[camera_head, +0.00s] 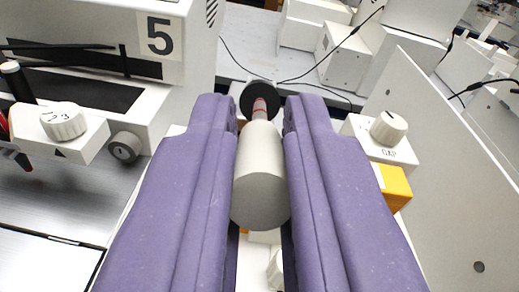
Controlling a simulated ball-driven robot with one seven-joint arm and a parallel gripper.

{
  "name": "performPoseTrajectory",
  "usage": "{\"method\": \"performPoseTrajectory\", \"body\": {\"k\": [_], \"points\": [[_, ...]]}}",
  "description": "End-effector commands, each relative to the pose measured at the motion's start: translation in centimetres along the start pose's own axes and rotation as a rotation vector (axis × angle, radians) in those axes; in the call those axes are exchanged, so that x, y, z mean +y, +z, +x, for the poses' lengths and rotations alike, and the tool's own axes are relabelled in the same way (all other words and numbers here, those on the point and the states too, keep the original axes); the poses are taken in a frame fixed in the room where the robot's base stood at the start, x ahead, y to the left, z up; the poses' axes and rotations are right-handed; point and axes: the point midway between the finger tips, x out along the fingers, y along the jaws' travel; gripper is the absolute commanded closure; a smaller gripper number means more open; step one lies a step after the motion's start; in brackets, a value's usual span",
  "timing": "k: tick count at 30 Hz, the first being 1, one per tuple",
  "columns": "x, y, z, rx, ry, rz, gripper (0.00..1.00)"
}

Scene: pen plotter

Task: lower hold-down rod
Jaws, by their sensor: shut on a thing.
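My gripper (261,118) has two purple fingers that reach up the middle of the view. It is shut on a pale cylindrical handle (260,192), with one finger against each side. A thin grey stem (260,110) with a red ring lies beyond the handle, in front of a round black disc (259,93). Thin black bars (65,46) run along the front of the white machine marked 5 at the left. I cannot tell whether the hold-down rod is one of these bars or the part in my grip. The fingers hide what lies beneath them.
A dial numbered 2 and 3 (63,121) and a grey round knob (124,148) are at the left. A GAP knob (388,128) and a yellow block (396,187) are close to the right finger. A tall white panel (450,180) stands at the right.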

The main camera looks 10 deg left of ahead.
Motion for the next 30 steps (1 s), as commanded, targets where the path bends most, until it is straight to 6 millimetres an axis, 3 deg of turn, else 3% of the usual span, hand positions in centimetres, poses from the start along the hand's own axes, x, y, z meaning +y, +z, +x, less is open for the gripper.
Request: {"method": "performPoseTrajectory", "body": {"k": [16,17,19,30], "points": [[-0.58,0.27,0.17,0.021,0.004,-0.001,1.0],[-0.57,0.27,0.18,0.021,0.004,-0.001,0.77],[-0.57,0.26,0.18,0.022,0.004,-0.001,0.61],[-0.56,0.11,-0.47,0.022,0.003,0.001,0.58]]}}
